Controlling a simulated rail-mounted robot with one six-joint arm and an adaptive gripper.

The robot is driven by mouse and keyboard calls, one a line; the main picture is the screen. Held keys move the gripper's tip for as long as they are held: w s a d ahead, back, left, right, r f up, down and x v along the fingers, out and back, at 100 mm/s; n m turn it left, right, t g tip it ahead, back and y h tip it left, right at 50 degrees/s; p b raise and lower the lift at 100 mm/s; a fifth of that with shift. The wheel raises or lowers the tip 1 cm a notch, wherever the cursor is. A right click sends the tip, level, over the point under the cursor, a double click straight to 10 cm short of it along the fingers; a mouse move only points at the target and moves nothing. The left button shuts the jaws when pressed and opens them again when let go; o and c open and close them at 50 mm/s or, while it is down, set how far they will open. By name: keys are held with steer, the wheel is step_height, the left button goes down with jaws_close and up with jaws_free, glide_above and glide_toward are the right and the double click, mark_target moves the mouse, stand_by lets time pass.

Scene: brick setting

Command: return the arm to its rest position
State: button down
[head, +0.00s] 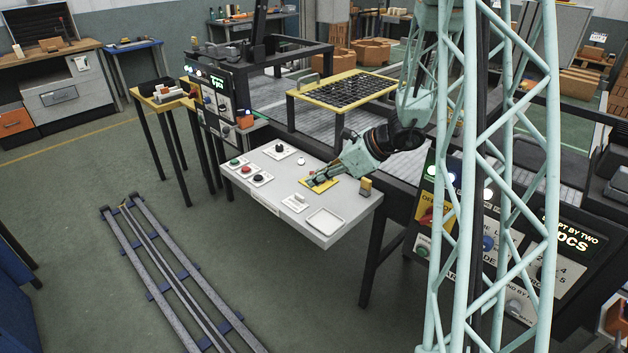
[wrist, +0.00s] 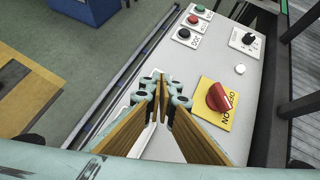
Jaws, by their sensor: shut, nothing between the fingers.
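My gripper (head: 316,181) reaches over the light grey control table (head: 262,201) in the head view, low above the yellow switch plate (head: 331,183). In the wrist view the fingers (wrist: 162,80) are shut with nothing held between them. The red rotary knob (wrist: 219,97) on its yellow ON/OFF plate stands to the right of the fingertips there, apart from them. The knob is hidden behind my gripper in the head view. Whether the fingertips touch the tabletop cannot be told.
The table also carries push buttons (head: 249,169), a black dial (head: 279,149), a white switch (head: 296,203), a shallow white tray (head: 325,222) and a small yellow block (head: 366,186). A yellow-framed grid rack (head: 342,90) stands behind. Floor rails (head: 180,280) lie front left; open floor surrounds them.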

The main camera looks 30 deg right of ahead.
steer(key=shift+s+r, duration=0.1)
stand_by(0.6)
steer(key=s+a+r+n+g, duration=0.4)
steer(key=s+a+r+n, duration=1)
steer(key=s+a+r, duration=0.45)
steer(key=s+r+n+h, duration=0.3)
steer(key=s+n, duration=0.4)
steer(key=s, duration=0.5)
steer(key=s+a+r+n+h, duration=0.1)
steer(key=s+r+n, duration=0.5)
steer(key=s, duration=0.7)
steer(key=shift+n+t+h, duration=0.3)
steer(key=shift+n+h, duration=0.3)
steer(key=shift+h, duration=0.3)
